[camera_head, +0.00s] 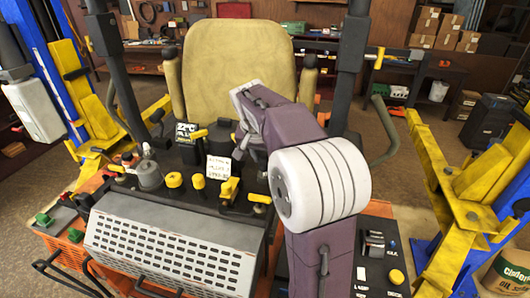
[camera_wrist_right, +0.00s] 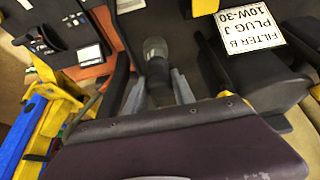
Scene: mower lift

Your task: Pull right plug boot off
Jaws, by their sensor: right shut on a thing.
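My right gripper (camera_wrist_right: 157,92) is shut on a dark grey plug boot (camera_wrist_right: 155,50) with a rounded top in the right wrist view. A grey finger shows on each side of the boot's lower part. In the head view my right arm reaches over the machine, and the gripper (camera_head: 248,148) is mostly covered by its own arm. The held boot is not clear there, and I cannot tell whether it is still seated. A similar grey boot (camera_head: 150,172) stands at the left of the machine's deck. My left gripper is not in view.
A white label (camera_head: 219,168) reading "FILTER B, PLUG J, 10W-30" stands close by. Yellow caps and handles (camera_head: 198,181) crowd the deck. A beige seat (camera_head: 238,65) rises behind. Blue and yellow lift posts (camera_head: 455,200) flank the machine. A perforated grey panel (camera_head: 170,245) is in front.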

